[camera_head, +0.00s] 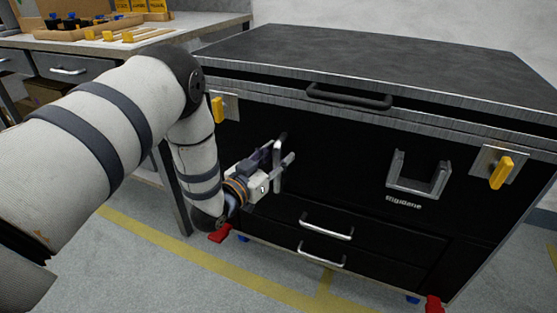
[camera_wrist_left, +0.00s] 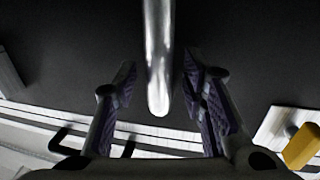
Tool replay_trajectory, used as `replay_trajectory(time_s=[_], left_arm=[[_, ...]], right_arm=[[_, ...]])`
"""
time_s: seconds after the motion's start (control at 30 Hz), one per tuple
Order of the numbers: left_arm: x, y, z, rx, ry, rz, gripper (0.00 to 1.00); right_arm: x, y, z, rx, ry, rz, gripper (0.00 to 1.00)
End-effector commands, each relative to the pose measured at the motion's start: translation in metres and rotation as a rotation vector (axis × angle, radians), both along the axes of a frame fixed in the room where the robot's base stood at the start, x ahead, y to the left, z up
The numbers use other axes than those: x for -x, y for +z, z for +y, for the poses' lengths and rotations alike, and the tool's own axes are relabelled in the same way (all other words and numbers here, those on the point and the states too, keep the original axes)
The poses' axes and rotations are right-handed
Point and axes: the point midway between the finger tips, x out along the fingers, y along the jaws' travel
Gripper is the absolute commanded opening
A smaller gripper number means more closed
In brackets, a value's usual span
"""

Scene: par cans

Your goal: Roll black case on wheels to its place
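The black case (camera_head: 350,150) is a large black cabinet with a dark top, metal edges and front drawers. It stands on the floor, with red and blue parts low at its corners. My left gripper (camera_head: 278,158) is at the left part of its front. In the left wrist view, a silver bar handle (camera_wrist_left: 158,60) lies between the two fingers of my left gripper (camera_wrist_left: 160,88). The fingers are apart, with a visible gap on each side of the bar. My right gripper is not in view.
Another grey U-shaped handle (camera_head: 418,186) is on the front at right, beside a yellow latch (camera_head: 502,172). A workbench (camera_head: 205,27) with a wooden tray stands at the back left. Yellow lines (camera_head: 150,232) mark the grey floor. A pale wall is behind the case.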

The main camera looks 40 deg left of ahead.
Motion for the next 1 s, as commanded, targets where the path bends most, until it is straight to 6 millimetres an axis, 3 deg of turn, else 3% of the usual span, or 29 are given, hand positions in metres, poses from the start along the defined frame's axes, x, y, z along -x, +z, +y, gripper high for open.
replay_trajectory(time_s=[0.27,0.43,0.47,0.77,1.0], left_arm=[[-0.003,0.001,0.0,0.001,0.0,0.0,0.38],[-0.003,0.0,0.0,0.001,0.0,0.001,0.02],[-0.003,0.0,0.0,0.001,0.0,0.001,0.0],[-0.003,0.0,-0.002,0.001,0.0,0.001,0.0],[-0.007,0.001,-0.021,0.004,-0.008,0.002,0.0]], right_arm=[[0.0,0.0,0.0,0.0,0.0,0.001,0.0],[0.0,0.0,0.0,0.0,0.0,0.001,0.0],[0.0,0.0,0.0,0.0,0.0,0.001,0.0],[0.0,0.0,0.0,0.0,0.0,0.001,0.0],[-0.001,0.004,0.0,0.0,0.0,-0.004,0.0]])
